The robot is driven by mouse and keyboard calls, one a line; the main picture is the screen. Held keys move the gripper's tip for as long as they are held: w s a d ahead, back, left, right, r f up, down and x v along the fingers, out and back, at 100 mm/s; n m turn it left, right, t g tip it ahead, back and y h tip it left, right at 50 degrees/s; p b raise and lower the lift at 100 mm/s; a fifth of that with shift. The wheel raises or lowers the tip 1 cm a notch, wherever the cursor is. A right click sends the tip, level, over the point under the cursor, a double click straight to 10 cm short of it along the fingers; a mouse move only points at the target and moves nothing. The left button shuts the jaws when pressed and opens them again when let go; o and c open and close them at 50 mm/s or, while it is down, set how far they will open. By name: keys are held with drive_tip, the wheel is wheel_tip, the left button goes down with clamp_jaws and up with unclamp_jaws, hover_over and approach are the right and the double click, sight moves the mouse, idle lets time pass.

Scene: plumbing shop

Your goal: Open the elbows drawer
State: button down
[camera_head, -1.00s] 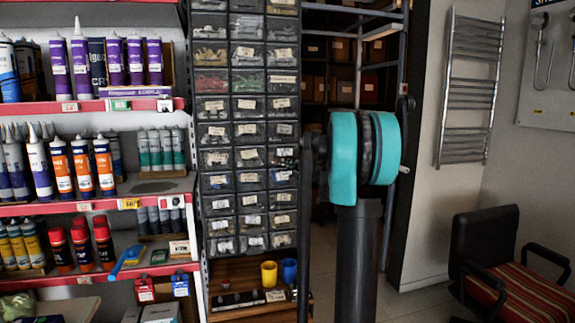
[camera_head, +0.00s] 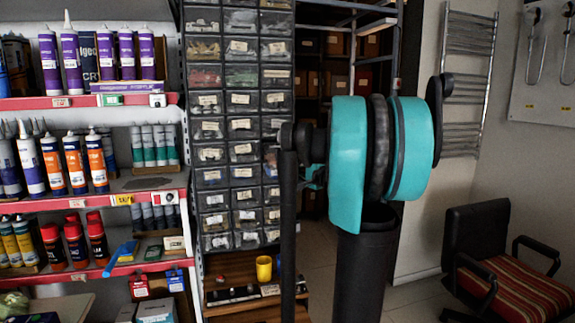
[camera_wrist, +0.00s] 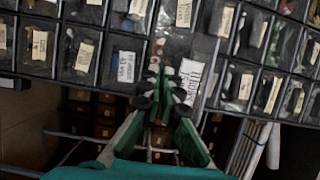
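A black cabinet of small clear-fronted drawers (camera_head: 243,150) stands left of my arm in the head view. Its paper labels are too small to read, so I cannot tell which drawer is the elbows drawer. In the wrist view, my gripper (camera_wrist: 164,93) has its dark fingertips at the lower edge of the bottom drawer row. They overlap the drawer front (camera_wrist: 170,48), with a white-labelled drawer (camera_wrist: 215,88) just right. A narrow gap shows between the fingers. Whether they touch or hold a handle is unclear.
Shelves of tubes and cans (camera_head: 80,160) stand at the left. A yellow cup (camera_head: 264,268) sits on the wooden shelf below the cabinet. A black chair with a striped seat (camera_head: 515,295) is at the right. A metal rack (camera_head: 345,40) stands behind my arm.

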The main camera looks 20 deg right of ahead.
drive_tip(key=shift+s, duration=0.4)
drive_tip(key=c, duration=2.1)
unclamp_jaws()
drive_tip(key=shift+o, duration=0.2)
drive_tip(key=shift+d, duration=0.1)
drive_tip(key=v, duration=1.2)
